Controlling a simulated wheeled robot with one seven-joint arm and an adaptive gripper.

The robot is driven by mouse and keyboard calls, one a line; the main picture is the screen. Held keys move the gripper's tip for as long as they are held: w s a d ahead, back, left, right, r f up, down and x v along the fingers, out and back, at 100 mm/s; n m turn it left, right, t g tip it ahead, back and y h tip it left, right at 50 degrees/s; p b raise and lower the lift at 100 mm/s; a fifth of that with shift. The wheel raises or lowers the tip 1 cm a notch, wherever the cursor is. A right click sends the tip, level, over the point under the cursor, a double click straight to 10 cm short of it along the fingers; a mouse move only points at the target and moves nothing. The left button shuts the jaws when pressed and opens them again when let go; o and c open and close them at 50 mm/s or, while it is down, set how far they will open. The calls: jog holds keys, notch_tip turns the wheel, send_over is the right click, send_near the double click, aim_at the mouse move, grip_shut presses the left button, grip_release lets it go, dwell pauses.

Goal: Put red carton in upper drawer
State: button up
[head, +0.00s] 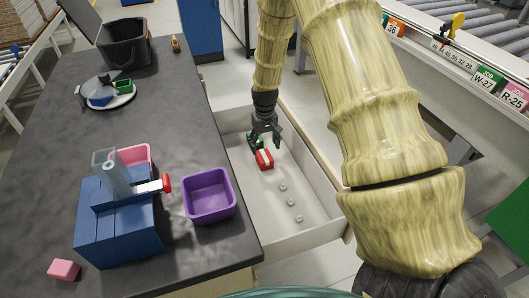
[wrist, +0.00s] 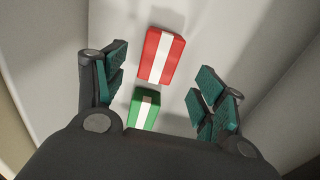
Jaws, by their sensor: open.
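The red carton (head: 264,160) with a white stripe lies on the floor of the open upper drawer (head: 316,205). In the wrist view the red carton (wrist: 161,56) lies beyond the fingertips, touched by nothing of my gripper. A green carton (wrist: 144,108) with a white stripe lies beside it, between the fingers and nearer the palm; it is partly hidden in the head view. My gripper (head: 266,133) is inside the drawer area above the cartons. In the wrist view my gripper (wrist: 160,85) has its fingers spread wide and empty.
Several small grey round pieces (head: 291,203) lie on the drawer floor toward the front. The dark worktop (head: 60,135) at left holds a purple bin (head: 209,195), a blue machine (head: 120,215), a pink block (head: 64,270) and a black bin (head: 124,43). A roller conveyor (head: 440,30) stands at right.

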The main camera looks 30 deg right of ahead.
aim_at(265, 156)
jog(key=shift+r, duration=2.45)
